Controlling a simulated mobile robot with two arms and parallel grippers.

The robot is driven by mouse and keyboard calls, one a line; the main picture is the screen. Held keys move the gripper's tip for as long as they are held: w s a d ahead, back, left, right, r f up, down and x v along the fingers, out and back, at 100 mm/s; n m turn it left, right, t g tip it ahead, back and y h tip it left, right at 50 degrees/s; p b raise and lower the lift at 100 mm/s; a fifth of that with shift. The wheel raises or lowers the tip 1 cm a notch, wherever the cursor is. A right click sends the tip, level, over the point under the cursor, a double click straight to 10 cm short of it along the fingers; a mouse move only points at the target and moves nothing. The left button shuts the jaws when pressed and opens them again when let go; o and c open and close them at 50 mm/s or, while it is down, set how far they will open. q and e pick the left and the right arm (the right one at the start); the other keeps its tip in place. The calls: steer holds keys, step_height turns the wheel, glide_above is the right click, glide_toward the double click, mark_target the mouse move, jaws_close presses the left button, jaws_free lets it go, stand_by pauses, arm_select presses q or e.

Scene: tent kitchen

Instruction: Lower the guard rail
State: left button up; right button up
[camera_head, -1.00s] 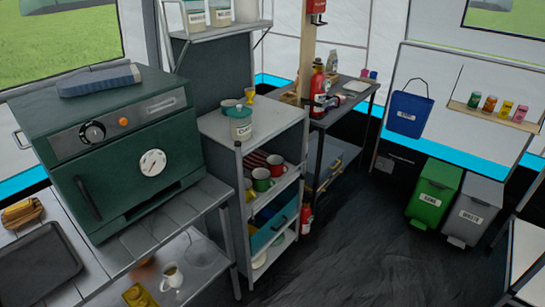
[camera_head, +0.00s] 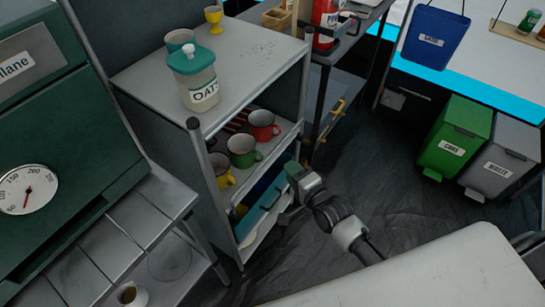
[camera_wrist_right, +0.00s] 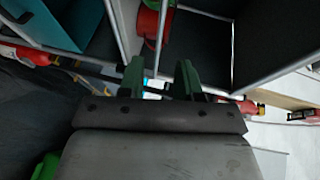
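I cannot pick out the guard rail with certainty. The grey shelf unit (camera_head: 262,58) has a thin metal front edge below its mugs, and a teal bin (camera_head: 262,200) sits on a lower level. My right gripper (camera_head: 294,171) is in front of this unit, close to the right end of the teal bin in the head view. In the right wrist view its two green fingers (camera_wrist_right: 160,82) stand apart, with shelf bars and a red mug (camera_wrist_right: 147,22) beyond them. No held object shows. My left gripper is not in view.
Red, green and yellow mugs (camera_head: 242,150) stand on the middle shelf. An oats jar (camera_head: 194,82) stands on top. The green oven (camera_head: 70,130) is at left, and a green waste bin (camera_head: 456,138) at right. Dark floor (camera_head: 400,190) is clear between shelf and bins.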

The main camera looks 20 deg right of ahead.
mark_target(273, 151)
steer(key=b+x, duration=0.1)
steer(key=x, duration=0.9)
steer(key=shift+w+b, duration=0.3)
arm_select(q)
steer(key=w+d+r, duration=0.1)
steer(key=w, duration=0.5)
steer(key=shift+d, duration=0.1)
arm_select(e)
jaws_close()
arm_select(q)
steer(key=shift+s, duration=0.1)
arm_select(e)
steer(key=shift+f, duration=0.1)
